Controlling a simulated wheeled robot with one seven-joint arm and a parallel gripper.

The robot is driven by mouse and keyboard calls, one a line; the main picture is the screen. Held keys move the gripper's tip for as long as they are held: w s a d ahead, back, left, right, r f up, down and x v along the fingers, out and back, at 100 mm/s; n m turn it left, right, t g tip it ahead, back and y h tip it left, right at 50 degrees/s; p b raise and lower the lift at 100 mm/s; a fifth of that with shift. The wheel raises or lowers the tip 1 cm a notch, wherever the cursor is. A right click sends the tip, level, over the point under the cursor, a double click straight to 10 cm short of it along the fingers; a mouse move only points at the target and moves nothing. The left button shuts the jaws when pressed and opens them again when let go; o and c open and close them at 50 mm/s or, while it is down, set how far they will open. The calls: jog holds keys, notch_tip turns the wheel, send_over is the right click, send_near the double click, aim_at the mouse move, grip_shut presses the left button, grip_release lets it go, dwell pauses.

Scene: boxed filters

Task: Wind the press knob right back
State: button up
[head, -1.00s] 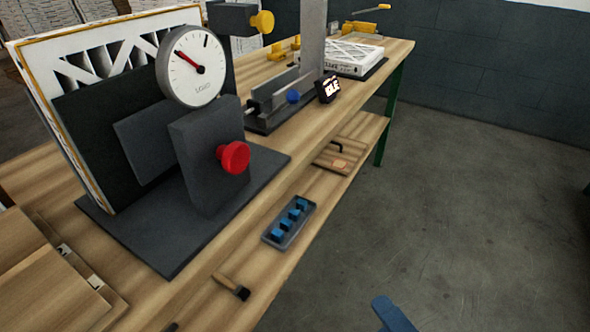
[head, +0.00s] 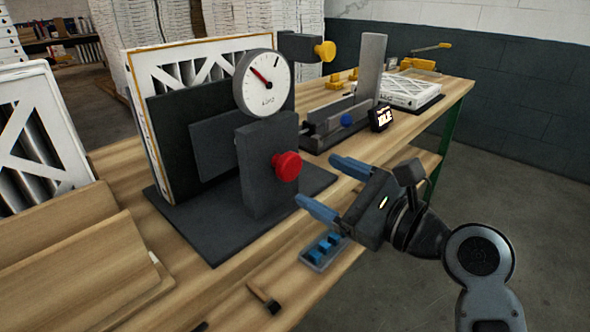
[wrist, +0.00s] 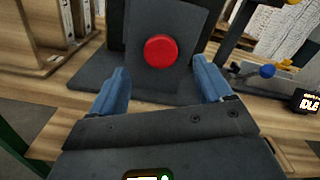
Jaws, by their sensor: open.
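The press is a dark grey stand with a round white dial (head: 263,83) above its block. The red press knob (head: 287,166) sticks out of the front of the block (head: 262,150). Behind the block a dark plate (head: 210,148) faces a white framed filter (head: 190,66). My gripper (head: 333,184) is open and empty, a little in front of and to the right of the knob, apart from it. In the wrist view the knob (wrist: 161,51) lies ahead, between and beyond the two blue fingers.
A small display (head: 381,117), a blue knob (head: 347,119) and a boxed filter (head: 405,91) stand farther along the bench.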

aim_at(292, 167)
jog(key=x, duration=0.7)
jog(key=shift+w+a, duration=0.1)
jog(key=shift+a, duration=0.05)
jog(key=shift+c, duration=0.4)
jog(key=c, duration=0.9)
jog(key=shift+c, duration=0.2)
